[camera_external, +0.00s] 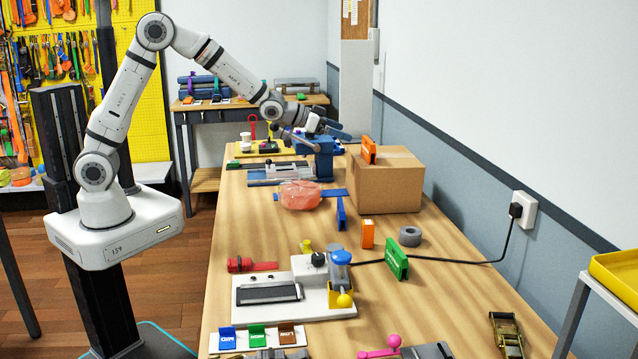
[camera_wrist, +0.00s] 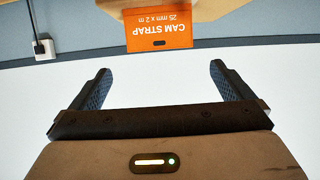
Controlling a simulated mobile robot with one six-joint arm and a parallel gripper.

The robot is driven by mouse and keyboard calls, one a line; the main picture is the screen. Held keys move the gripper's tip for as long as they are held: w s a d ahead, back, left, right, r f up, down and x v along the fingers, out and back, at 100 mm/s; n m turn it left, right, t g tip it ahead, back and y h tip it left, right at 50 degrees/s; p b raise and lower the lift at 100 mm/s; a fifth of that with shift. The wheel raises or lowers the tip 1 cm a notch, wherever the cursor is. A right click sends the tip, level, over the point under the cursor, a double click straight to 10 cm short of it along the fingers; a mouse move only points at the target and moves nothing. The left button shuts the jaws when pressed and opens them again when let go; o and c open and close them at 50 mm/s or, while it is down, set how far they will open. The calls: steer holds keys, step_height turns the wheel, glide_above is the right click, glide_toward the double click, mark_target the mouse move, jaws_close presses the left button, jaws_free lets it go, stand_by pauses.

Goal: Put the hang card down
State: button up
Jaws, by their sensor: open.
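An orange hang card (camera_external: 369,149) stands upright on top of the cardboard box (camera_external: 388,190), near its left side. In the wrist view an orange card (camera_wrist: 158,32) shows upside down, with "CAM STRAP 25 mm x 2 m" printed on it and a dark slot. My gripper (camera_external: 338,132) is to the left of the card on the box and a little higher, apart from it. In the wrist view my gripper (camera_wrist: 160,68) is open, its two dark fingers wide apart with nothing between them. The card lies beyond the fingertips.
On the table stand another orange card (camera_external: 367,234), a green card (camera_external: 396,259), a blue card (camera_external: 341,213) and a grey tape roll (camera_external: 410,236). A pinkish-orange bundle (camera_external: 300,195) lies left of the box. A black cable (camera_external: 490,259) crosses to a wall socket.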

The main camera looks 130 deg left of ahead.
steer(key=shift+v, duration=0.9)
steer(key=d+r+m+g+h, duration=0.1)
steer(key=d+m+h, duration=0.15)
steer(key=d, duration=1.45)
steer(key=d+r+m+g+h, duration=0.1)
steer(key=d+r+m+h, duration=0.15)
steer(key=d, duration=1.35)
steer(key=s+d+f+m+g+h, duration=0.1)
steer(key=s+d+m+g+h, duration=0.1)
steer(key=s+d, duration=0.7)
steer(key=s+d+f+m+g+h, duration=0.2)
steer(key=s+d, duration=0.7)
steer(key=d, duration=0.1)
steer(key=shift+d+f+g+h, duration=0.25)
steer(key=shift+f+g+h, duration=0.05)
